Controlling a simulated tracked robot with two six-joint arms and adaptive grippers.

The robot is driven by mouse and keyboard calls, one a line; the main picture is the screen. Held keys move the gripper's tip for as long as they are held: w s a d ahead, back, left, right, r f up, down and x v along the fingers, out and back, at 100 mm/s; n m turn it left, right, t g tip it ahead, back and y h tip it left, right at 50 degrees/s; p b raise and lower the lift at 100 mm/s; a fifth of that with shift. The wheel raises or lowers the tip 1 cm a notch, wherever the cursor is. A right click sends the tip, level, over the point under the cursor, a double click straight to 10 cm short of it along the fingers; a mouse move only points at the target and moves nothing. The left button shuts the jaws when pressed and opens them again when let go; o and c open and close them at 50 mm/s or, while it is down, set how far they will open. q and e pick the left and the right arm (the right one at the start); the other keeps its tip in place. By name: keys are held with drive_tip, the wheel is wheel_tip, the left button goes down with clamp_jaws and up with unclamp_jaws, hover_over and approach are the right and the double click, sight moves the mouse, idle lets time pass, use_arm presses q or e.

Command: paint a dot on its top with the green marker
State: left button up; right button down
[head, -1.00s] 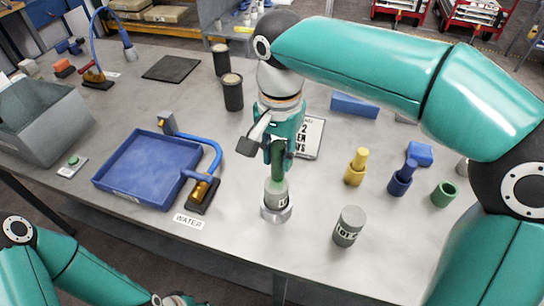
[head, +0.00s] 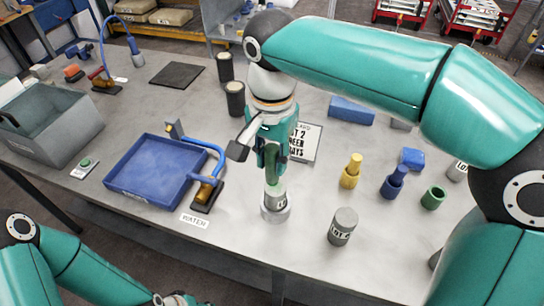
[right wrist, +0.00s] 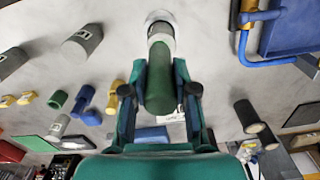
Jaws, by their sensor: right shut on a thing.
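My right gripper (head: 270,165) is shut on the green marker (right wrist: 160,82) and points down. The marker's lower end is at the top of a grey labelled cylinder (head: 276,199); I cannot tell whether it touches. The cylinder stands upright in a clear round holder (head: 276,214) near the table's front. In the right wrist view the cylinder (right wrist: 160,30) lies straight beyond the marker, which hides part of its top. A green cup (head: 433,198) stands empty at the right.
Another grey cylinder (head: 342,227) stands to the right. Yellow (head: 351,171) and blue (head: 394,183) markers stand in holders behind it. A sign (head: 305,143) is behind my gripper. A blue tray (head: 113,184) with a water tap (head: 207,193) is to the left.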

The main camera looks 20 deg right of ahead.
sight(272, 148)
drive_tip(key=shift+r+p, duration=1.25)
drive_tip(key=shift+r, duration=0.4)
